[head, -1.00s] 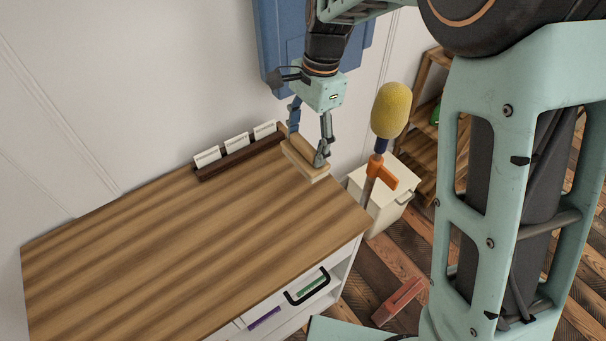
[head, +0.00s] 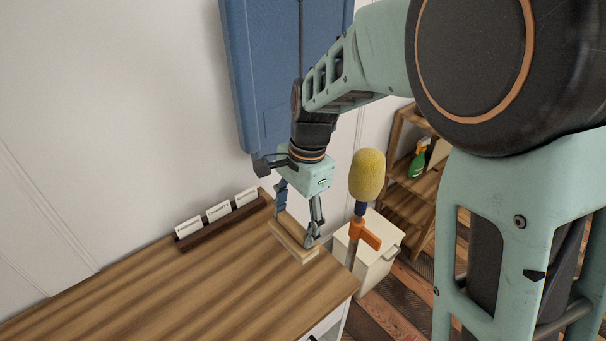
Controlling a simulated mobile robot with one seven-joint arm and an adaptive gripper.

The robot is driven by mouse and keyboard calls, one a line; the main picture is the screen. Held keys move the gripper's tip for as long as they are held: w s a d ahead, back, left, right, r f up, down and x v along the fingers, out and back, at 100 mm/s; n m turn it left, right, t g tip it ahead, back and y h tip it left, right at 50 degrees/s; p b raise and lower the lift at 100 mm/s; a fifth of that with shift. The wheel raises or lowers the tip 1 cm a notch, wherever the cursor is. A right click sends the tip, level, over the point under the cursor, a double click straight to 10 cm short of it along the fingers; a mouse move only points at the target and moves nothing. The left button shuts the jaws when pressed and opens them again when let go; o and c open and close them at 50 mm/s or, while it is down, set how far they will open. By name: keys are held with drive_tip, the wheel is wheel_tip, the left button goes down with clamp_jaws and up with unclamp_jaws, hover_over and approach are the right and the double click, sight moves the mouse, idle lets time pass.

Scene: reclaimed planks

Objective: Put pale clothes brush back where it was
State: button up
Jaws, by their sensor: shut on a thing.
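The pale clothes brush (head: 294,236) is a light wooden block with a paler lower layer. It is at the far right corner of the wooden countertop (head: 190,290). My gripper (head: 296,228) points down and is shut on the brush, one finger on each side. The brush is level and sits at or just over the counter surface; I cannot tell if it touches.
A dark card holder (head: 220,222) with white cards stands at the counter's back edge. A yellow sponge-headed tool (head: 367,175) with an orange clamp stands close right of my gripper. A white cabinet (head: 372,262), a wooden shelf (head: 410,205) and a blue wall cabinet (head: 268,80) are nearby.

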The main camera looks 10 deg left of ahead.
drive_tip(key=shift+w+a+f, duration=0.65)
drive_tip(key=shift+w+f, duration=0.4)
drive_tip(key=shift+f, duration=0.6)
drive_tip(key=shift+w+a+f, duration=0.65)
drive_tip(key=shift+w+f, duration=0.45)
drive_tip(key=shift+f, duration=0.6)
drive_tip(key=shift+w+a+f, duration=0.65)
drive_tip(key=shift+w+f, duration=0.4)
drive_tip(key=shift+f, duration=0.6)
drive_tip(key=shift+f, duration=0.1)
drive_tip(key=o, duration=1.3)
drive_tip(key=r, duration=0.4)
drive_tip(key=d+r, duration=0.1)
drive_tip(key=r, duration=0.3)
drive_tip(key=w+r, duration=0.1)
drive_tip(key=r, duration=0.3)
drive_tip(key=shift+d, duration=0.25)
